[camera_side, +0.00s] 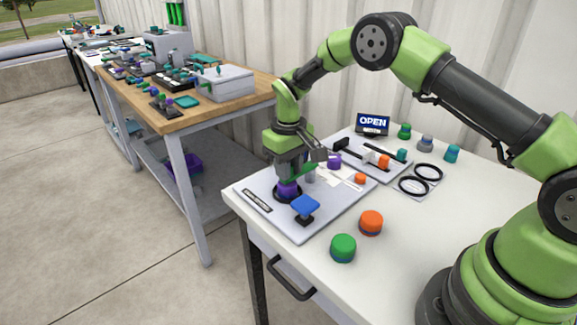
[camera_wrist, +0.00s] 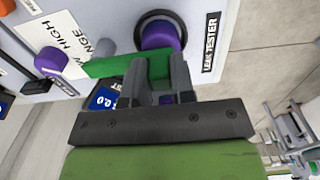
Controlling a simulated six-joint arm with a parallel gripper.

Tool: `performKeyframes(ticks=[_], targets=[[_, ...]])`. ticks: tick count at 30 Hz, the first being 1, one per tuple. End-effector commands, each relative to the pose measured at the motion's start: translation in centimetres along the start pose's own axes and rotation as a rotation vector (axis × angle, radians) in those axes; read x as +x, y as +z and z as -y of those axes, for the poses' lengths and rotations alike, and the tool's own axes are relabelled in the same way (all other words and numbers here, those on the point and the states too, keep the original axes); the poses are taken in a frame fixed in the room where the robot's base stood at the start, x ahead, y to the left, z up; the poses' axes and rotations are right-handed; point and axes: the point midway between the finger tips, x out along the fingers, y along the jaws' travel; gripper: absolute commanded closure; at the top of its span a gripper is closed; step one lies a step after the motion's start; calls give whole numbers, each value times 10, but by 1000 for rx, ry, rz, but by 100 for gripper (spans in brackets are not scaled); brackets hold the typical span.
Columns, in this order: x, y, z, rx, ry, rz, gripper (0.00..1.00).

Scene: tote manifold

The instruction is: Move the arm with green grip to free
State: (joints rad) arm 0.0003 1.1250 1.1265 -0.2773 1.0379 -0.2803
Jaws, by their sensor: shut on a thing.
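The arm with the green grip (camera_wrist: 105,67) is a flat green bar in the wrist view, crossing in front of a purple cap (camera_wrist: 163,34) set in a black ring. It also shows in the side view (camera_side: 303,171), beside the purple part (camera_side: 288,189) in its black ring. My gripper (camera_wrist: 153,76) is shut on the green grip, with its two dark fingers close together. In the side view my gripper (camera_side: 293,172) points down at the left part of the grey board (camera_side: 338,217). The fingers hide part of the grip. No "free" mark can be read.
A blue display (camera_side: 305,205) stands close in front of my gripper. A purple knob (camera_wrist: 48,62) sits beside a HIGH/RANGE label. An orange button (camera_side: 371,222) and a green button (camera_side: 343,247) are on the white table's front. An OPEN sign (camera_side: 373,123) stands behind.

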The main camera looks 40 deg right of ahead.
Motion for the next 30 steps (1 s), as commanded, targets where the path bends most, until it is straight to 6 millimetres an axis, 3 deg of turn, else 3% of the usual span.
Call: performKeyframes(ticks=[14, 30], targets=[[-1, 10, -1, -123, 0, 4, 100], [-1, 43, -16, -607, -2, 4, 100]])
